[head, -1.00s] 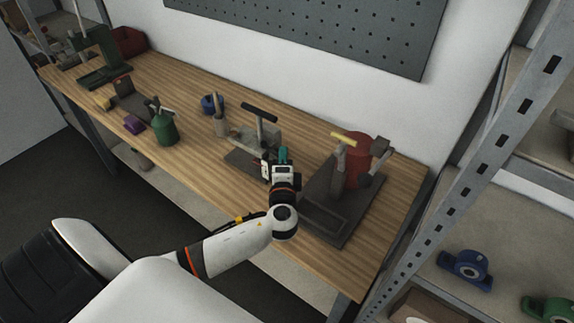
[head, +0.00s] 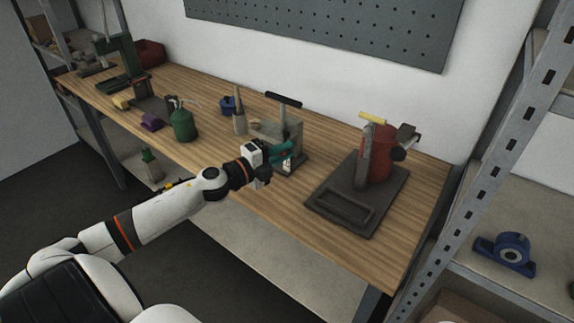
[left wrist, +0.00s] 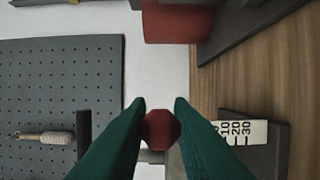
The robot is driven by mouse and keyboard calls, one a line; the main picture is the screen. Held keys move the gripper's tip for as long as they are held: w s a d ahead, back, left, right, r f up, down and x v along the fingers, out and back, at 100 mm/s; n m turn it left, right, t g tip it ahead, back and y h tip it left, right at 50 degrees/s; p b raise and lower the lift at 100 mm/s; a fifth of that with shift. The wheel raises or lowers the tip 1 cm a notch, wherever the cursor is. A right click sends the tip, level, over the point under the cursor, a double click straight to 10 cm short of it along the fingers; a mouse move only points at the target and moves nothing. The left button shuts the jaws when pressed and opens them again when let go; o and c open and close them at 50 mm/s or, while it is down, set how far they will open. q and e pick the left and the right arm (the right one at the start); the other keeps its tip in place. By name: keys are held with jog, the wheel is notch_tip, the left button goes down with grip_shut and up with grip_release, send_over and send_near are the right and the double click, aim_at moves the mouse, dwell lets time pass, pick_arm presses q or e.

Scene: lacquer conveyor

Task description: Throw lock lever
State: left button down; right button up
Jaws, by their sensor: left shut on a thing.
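My left gripper (head: 286,154) is at the front of a grey bench fixture (head: 294,132) with a black T-handle (head: 283,100) on top. In the left wrist view, its green fingers (left wrist: 161,112) are shut on a red faceted knob (left wrist: 161,129). The knob appears to be the end of the lock lever, whose shaft is hidden behind it. A white scale (left wrist: 243,132) with black numbers lies just right of the fingers in that view. In the head view the fingers hide the knob. My right gripper is out of view.
Right of the fixture stands a dark base plate (head: 386,204) with a red cylinder (head: 380,155) and a yellow-handled lever (head: 372,118). A green oil can (head: 183,124) and a blue part (head: 227,105) stand to the left. The wooden bench front (head: 285,202) is clear.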

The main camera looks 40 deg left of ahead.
pick_arm(q)
jog(key=shift+s+a+f+m+g+h+b, duration=0.1)
jog(key=shift+s+a+m+g+h+b, duration=0.2)
jog(key=shift+m+h+b, duration=0.4)
jog(key=shift+s+a+f+m+g+h+b, duration=0.1)
jog(key=shift+a+m+g+h+b, duration=0.25)
jog(key=shift+h, duration=0.55)
jog(key=shift+r, duration=0.1)
jog(key=c, duration=1.3)
grip_release()
jog(key=v, duration=1.2)
jog(key=shift+w+a, duration=0.1)
